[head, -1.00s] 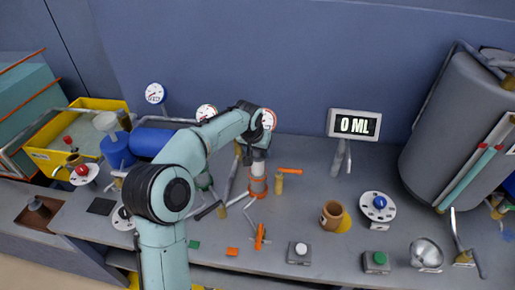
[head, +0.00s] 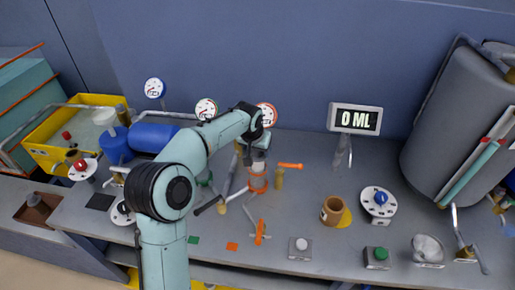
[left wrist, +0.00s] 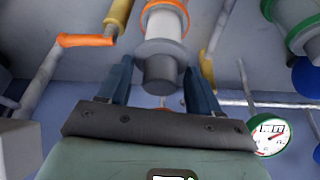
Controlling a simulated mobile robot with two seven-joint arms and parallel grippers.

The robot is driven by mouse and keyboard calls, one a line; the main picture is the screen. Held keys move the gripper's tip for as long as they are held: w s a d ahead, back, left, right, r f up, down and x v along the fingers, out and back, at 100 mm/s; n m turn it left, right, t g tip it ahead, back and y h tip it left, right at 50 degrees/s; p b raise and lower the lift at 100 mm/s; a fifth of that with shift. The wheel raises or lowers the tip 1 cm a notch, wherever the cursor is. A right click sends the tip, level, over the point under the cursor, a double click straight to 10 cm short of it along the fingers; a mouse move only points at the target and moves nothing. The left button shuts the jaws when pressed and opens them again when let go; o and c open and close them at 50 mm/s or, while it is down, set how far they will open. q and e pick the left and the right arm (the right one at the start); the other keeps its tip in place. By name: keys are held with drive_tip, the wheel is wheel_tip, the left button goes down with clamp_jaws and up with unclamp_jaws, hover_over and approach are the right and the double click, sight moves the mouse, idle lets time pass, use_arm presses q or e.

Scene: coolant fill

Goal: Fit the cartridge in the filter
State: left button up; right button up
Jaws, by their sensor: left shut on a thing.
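The filter housing (head: 258,181) stands upright on the bench, with orange rings at its top and bottom. It also shows in the left wrist view (left wrist: 166,8), with a white body between the orange rings. My left gripper (head: 258,158) is right above it. In the left wrist view its two dark fingers (left wrist: 160,88) are shut around the grey end of the cartridge (left wrist: 158,72). A grey flange sits between this end and the orange rings. I cannot tell how deep the cartridge sits. My right gripper is out of view.
An orange-handled valve (head: 290,166) stands close right of the filter. A green-ringed housing (left wrist: 292,15) and gauges (head: 206,109) are close by. A brown cup (head: 332,210), a display reading 0 ML (head: 355,119) and a grey tank (head: 460,125) are to the right.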

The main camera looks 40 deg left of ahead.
sight(256, 158)
use_arm(q)
drive_tip(key=shift+f+b, duration=1.35)
drive_tip(key=shift+f, duration=1.5)
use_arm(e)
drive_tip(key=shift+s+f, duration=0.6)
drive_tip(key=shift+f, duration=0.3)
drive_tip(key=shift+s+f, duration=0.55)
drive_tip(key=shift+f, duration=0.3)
use_arm(q)
drive_tip(key=o, duration=1.5)
drive_tip(key=shift+o, duration=0.2)
drive_tip(key=v, duration=1.3)
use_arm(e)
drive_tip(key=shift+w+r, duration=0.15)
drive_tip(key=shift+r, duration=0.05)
use_arm(q)
drive_tip(key=shift+s+r, duration=0.1)
drive_tip(key=shift+s, duration=0.05)
